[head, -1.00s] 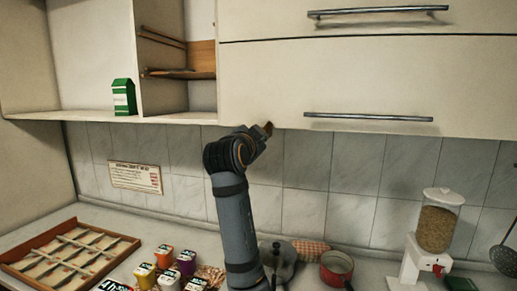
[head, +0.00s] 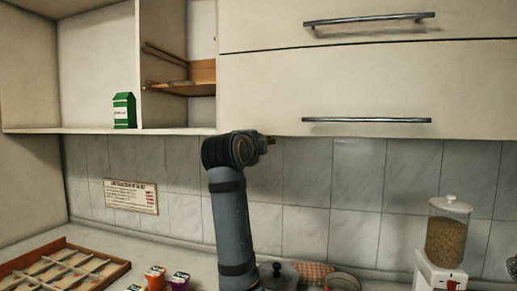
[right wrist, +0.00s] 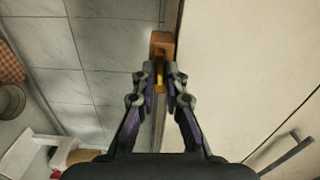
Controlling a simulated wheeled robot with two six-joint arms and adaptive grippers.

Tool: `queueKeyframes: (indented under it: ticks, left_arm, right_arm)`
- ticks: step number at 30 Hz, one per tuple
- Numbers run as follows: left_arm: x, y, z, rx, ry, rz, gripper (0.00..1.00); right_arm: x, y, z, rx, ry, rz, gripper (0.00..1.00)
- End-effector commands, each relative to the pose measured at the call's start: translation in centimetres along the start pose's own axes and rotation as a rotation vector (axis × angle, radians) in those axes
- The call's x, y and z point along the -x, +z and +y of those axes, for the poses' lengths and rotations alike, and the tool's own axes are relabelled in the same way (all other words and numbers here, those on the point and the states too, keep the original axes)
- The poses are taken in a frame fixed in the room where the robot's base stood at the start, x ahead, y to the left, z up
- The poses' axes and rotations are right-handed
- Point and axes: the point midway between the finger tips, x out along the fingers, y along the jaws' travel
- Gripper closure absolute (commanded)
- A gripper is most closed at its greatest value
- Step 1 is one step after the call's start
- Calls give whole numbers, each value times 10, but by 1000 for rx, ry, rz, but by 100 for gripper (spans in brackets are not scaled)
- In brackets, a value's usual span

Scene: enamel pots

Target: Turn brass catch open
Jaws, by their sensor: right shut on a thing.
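The brass catch (right wrist: 159,74) shows in the right wrist view as a small yellow piece below a brown wooden block (right wrist: 161,45) at the cabinet's lower edge. My right gripper (right wrist: 161,80) has its fingertips on either side of the catch and is shut on it. In the head view my right gripper (head: 264,143) is just under the cream cabinet's (head: 350,80) bottom edge, mostly hidden behind my own wrist. The catch cannot be made out there. My left gripper is in neither current view.
An open shelf with a green carton (head: 124,110) is at left. Below are a wooden divided tray (head: 70,262), small colored cups (head: 155,277), a pot (head: 342,281) and a grain dispenser (head: 447,232). Bar handles (head: 366,120) cross the cabinet fronts. Tiled wall lies behind.

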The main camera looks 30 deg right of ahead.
Motion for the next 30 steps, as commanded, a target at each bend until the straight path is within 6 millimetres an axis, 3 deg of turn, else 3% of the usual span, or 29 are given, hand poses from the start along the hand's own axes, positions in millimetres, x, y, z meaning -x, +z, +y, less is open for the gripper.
queueKeyframes:
  ticks: [21,22,26,30]
  left_arm:
    - [-4,0,0,0,0,0,60]
    - [-4,0,0,0,0,0,60]
    - [-4,0,0,0,0,0,60]
    - [-4,0,0,0,0,1,60]
  right_arm:
    - [0,0,-3,-73,-8,-3,100]
    - [0,0,-3,-73,-8,-3,86]
    - [0,0,-3,-72,-7,-2,69]
    - [0,0,-2,-71,-5,-1,66]
